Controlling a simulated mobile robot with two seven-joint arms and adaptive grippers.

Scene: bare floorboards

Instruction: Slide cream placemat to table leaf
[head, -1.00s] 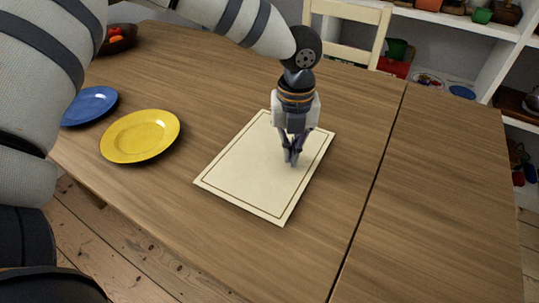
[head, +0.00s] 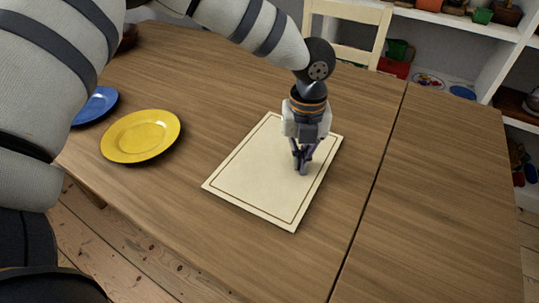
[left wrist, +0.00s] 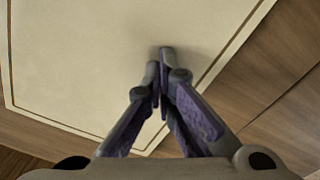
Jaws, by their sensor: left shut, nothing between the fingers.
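The cream placemat (head: 250,180), with a thin dark border line, lies flat on the wooden table, left of the dark seam. My left gripper (head: 303,172) points down with its shut fingertips at the right part of the placemat, and they appear to touch it. In the left wrist view the shut, empty fingers (left wrist: 160,60) are over the placemat (left wrist: 90,60) near its border. The table leaf (head: 440,190) is the section right of the seam, and it is bare. A strip of wood separates the placemat from the seam. My right gripper is not in view.
A yellow plate (head: 141,136) and a blue plate (head: 96,105) stand left of the placemat. A cream chair (head: 345,30) is behind the table, with white shelves (head: 490,65) beyond. The table between placemat and seam is clear.

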